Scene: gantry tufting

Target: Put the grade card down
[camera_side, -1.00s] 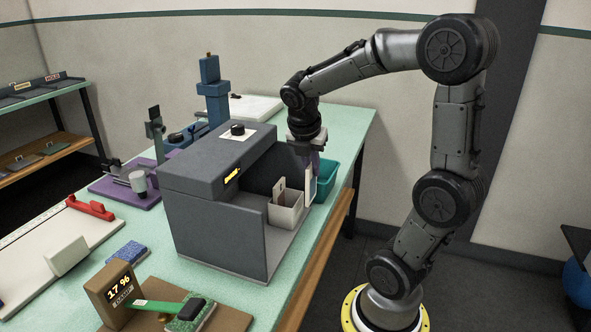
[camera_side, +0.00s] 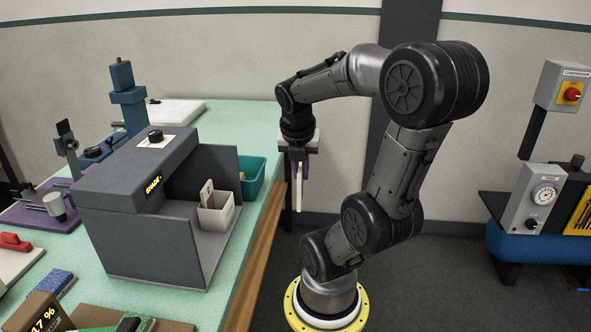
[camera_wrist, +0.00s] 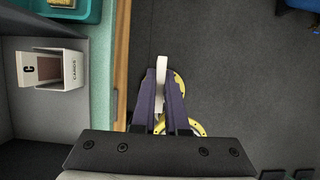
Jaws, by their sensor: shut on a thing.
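The grade card (camera_side: 299,196) is a thin white piece hanging upright from my gripper (camera_side: 298,172). In the wrist view the card (camera_wrist: 161,72) shows nearly edge-on between the purple fingers of my gripper (camera_wrist: 162,98), which are shut on it. It hangs past the table's edge, over the floor, touching nothing below. A white box labelled CARDS (camera_wrist: 74,70) stands to its left inside the grey booth; the box also shows in the side view (camera_side: 217,221). A card marked C and a brown face show at the box. The held card's own face cannot be read.
The grey booth (camera_side: 110,240), open toward the right, stands on the green table (camera_side: 255,125). A teal bin (camera_side: 253,178) sits behind it near the table edge. A cabinet with a gauge (camera_side: 535,200) stands at the far right.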

